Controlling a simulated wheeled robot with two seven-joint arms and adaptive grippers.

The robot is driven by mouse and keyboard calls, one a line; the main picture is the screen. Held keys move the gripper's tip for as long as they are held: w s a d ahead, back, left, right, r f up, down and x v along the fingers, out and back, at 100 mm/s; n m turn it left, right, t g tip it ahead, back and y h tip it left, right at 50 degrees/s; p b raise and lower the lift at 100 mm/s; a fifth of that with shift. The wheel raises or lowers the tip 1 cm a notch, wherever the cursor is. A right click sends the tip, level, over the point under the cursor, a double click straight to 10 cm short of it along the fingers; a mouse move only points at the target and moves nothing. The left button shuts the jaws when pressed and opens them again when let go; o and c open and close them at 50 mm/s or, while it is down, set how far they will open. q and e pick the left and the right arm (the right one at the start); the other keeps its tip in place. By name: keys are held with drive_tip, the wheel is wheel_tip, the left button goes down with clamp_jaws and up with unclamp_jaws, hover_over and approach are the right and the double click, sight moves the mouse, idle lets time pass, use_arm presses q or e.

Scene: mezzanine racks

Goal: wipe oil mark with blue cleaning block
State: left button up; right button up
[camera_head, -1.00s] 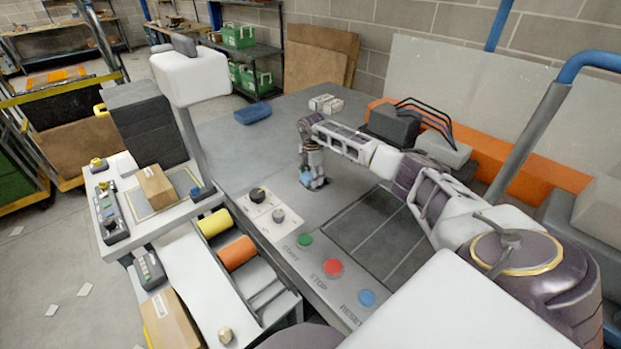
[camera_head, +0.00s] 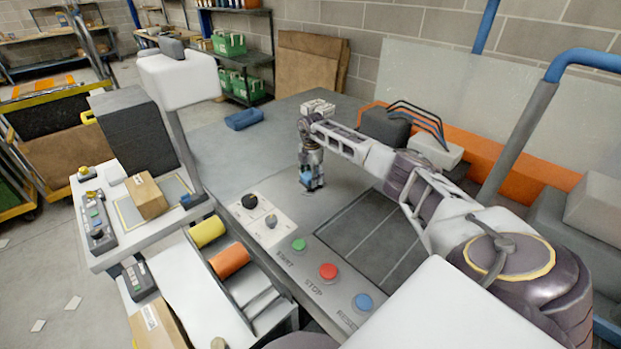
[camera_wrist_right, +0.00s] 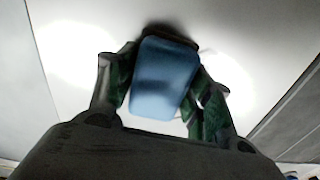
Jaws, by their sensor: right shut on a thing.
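My right gripper (camera_head: 312,184) points down at the grey worktop (camera_head: 290,113), just behind the control panel. It is shut on the blue cleaning block (camera_wrist_right: 162,78), which sits between its two fingers in the right wrist view. In the head view only a small bit of blue shows at the fingertips, low at the worktop; I cannot tell whether it touches. A dark patch (camera_wrist_right: 172,30) shows at the block's far edge in the wrist view; it may be the oil mark or a shadow. My left gripper is not in view.
Green (camera_head: 298,245), red (camera_head: 328,271) and blue (camera_head: 363,302) buttons line the front. Bare worktop lies left of the gripper.

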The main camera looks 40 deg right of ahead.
drive_tip(key=shift+d, duration=0.1)
drive_tip(key=shift+w+d+f+b, duration=0.15)
drive_tip(key=shift+d+b, duration=1.05)
drive_tip(key=shift+d, duration=0.65)
drive_tip(key=shift+s+d+p, duration=0.15)
drive_tip(key=shift+s+p, duration=1.1)
drive_tip(key=shift+p, duration=0.7)
drive_tip(key=shift+a+p, duration=0.85)
drive_tip(key=shift+a, duration=0.15)
drive_tip(key=shift+s+a+p, duration=0.2)
drive_tip(key=shift+a+p, duration=0.5)
drive_tip(key=shift+a, duration=0.15)
drive_tip(key=shift+a+f, duration=0.1)
drive_tip(key=shift+a, duration=0.1)
